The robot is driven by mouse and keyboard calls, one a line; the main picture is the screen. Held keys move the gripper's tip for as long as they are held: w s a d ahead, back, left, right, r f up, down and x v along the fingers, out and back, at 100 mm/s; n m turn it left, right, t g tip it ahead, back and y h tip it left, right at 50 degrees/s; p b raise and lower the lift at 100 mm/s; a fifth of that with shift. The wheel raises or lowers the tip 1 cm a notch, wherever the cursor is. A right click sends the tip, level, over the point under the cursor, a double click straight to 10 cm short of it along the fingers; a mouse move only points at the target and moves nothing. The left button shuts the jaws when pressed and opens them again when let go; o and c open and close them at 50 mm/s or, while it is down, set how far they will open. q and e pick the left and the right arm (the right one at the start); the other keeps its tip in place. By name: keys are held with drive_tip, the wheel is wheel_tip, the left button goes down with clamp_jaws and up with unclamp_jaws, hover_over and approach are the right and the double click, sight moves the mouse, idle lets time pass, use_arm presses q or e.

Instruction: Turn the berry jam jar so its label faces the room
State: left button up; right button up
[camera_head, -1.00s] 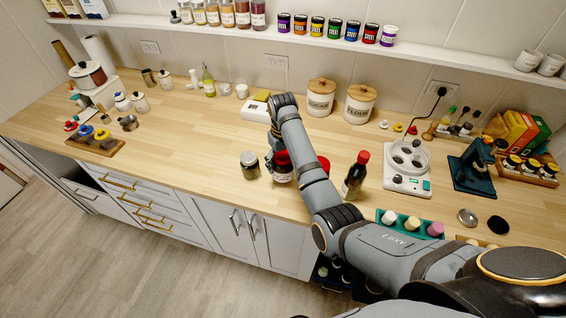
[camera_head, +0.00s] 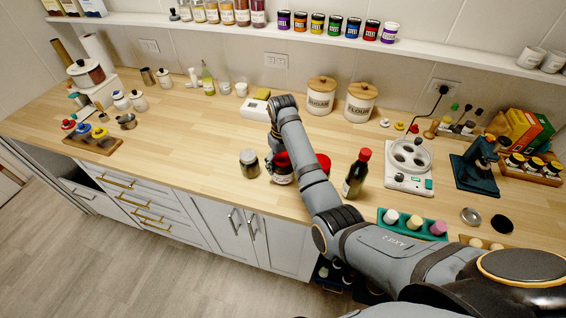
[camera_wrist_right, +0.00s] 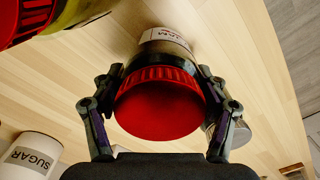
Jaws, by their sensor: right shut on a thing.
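The berry jam jar (camera_head: 283,179) stands on the wooden counter near its front edge, partly hidden by my right arm. In the right wrist view its red ribbed lid (camera_wrist_right: 160,105) fills the middle. A white label (camera_wrist_right: 165,35) with "JAM" lettering shows on the jar's side beyond the lid, at the top of that view. My left gripper is not in view.
Sugar (camera_head: 320,97) and flour (camera_head: 359,103) canisters stand behind. The counter's left middle is clear.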

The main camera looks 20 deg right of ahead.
drive_tip(key=shift+f, duration=0.2)
drive_tip(key=o, duration=1.8)
drive_tip(key=shift+o, duration=0.4)
drive_tip(key=shift+f, duration=0.15)
